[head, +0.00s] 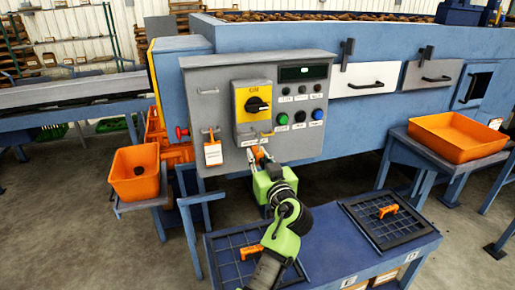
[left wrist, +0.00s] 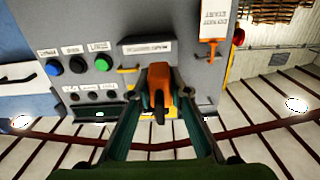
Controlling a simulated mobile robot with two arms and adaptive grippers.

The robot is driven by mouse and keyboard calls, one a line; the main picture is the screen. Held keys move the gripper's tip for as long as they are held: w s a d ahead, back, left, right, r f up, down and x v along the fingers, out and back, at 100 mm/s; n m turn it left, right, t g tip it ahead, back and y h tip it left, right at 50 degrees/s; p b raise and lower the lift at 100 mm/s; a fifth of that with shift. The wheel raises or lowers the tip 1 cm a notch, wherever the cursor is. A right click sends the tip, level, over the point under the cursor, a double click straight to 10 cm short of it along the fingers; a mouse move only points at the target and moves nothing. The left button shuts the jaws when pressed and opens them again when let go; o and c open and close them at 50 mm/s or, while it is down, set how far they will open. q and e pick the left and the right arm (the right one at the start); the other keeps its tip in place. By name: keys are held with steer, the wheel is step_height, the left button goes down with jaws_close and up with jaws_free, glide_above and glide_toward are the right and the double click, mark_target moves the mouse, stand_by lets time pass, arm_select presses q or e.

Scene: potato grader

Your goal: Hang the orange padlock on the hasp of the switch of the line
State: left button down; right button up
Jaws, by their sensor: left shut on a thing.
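The grey control panel (head: 220,100) carries a yellow switch plate (head: 242,97) with a black rotary knob (head: 257,105). A yellow hasp (head: 266,134) sticks out at the plate's lower edge; a yellow piece also shows in the left wrist view (left wrist: 128,71). My left gripper (head: 256,153) is shut on the orange padlock (left wrist: 160,78), just below the hasp and in front of the panel. The padlock's orange body shows between the fingertips in the left wrist view. Whether it touches the hasp I cannot tell. My right gripper is out of view.
A tag (head: 212,153) hangs left of the switch; buttons (head: 282,118) are to its right. An orange bin (head: 136,164) stands at left and an orange tray (head: 418,131) at right. The blue bench (head: 325,240) in front holds two dark racks with orange-handled items.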

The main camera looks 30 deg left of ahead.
mark_target(245, 142)
arm_select(q)
steer(key=shift+a, duration=0.3)
steer(key=shift+w+a+r+p, duration=0.15)
steer(key=shift+a+p, duration=0.1)
steer(key=shift+a, duration=0.2)
steer(key=shift+w+a+f+p, duration=0.15)
steer(key=shift+a+p, duration=0.1)
steer(key=shift+a, duration=0.2)
steer(key=p+x, duration=0.1)
steer(key=x, duration=0.3)
steer(key=shift+w+a+r, duration=0.1)
steer(key=shift+w+a, duration=0.1)
steer(key=shift+w, duration=0.1)
steer(key=shift+w+a+f, duration=0.1)
steer(key=shift+w+f, duration=0.05)
steer(key=shift+f, duration=0.25)
steer(key=shift+f+b, duration=0.4)
steer(key=shift+b, duration=0.45)
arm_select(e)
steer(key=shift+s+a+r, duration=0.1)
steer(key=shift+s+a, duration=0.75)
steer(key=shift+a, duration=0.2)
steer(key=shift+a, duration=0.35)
